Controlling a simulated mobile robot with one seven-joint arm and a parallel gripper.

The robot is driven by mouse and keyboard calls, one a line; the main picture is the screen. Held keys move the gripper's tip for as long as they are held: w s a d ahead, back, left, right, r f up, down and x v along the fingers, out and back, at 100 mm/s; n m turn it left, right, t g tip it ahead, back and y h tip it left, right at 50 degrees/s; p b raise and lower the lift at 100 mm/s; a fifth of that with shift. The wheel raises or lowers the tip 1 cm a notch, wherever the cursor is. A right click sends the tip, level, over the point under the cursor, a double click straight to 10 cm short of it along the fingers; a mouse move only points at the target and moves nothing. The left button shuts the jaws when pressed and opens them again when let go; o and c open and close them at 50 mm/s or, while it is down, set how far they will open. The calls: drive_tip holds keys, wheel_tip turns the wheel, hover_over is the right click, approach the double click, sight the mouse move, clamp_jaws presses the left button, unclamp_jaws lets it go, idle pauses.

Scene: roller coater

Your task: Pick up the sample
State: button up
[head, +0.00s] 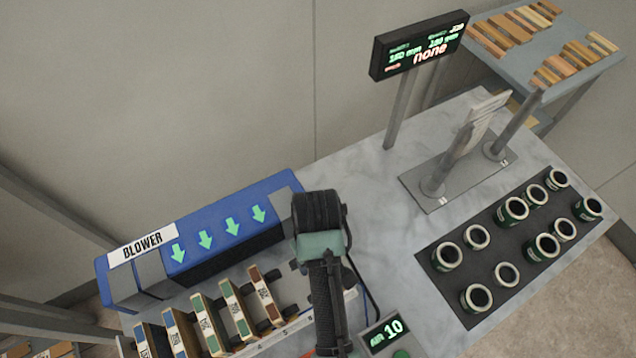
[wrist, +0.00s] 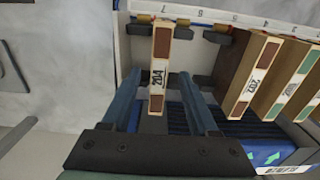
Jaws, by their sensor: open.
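The samples are upright narrow wooden blocks with coloured patches, held in a rack. In the wrist view the sample labelled 204 (wrist: 158,66), with brown patches at both ends, stands between the two blue fingers of my gripper (wrist: 161,76). The fingers are apart, with a visible gap on each side of the block. A second brown-patched sample (wrist: 251,80) stands to its right, then green-patched ones (wrist: 285,88). In the head view my arm covers my fingers; a brown-patched sample (head: 263,296) shows just left of it.
The blue blower (head: 215,232) with green arrows lies behind the rack. A black mat (head: 490,285) with several open cans is at the right of the marble table. A display post (head: 400,105) and a metal stand (head: 440,185) rise behind it. A small AIR display (head: 386,333) is close to my arm.

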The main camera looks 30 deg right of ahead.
drive_tip(key=shift+s+f+p, duration=0.1)
drive_tip(key=shift+f+p, duration=0.7)
drive_tip(key=shift+f, duration=1.95)
drive_tip(key=shift+d, duration=0.1)
clamp_jaws()
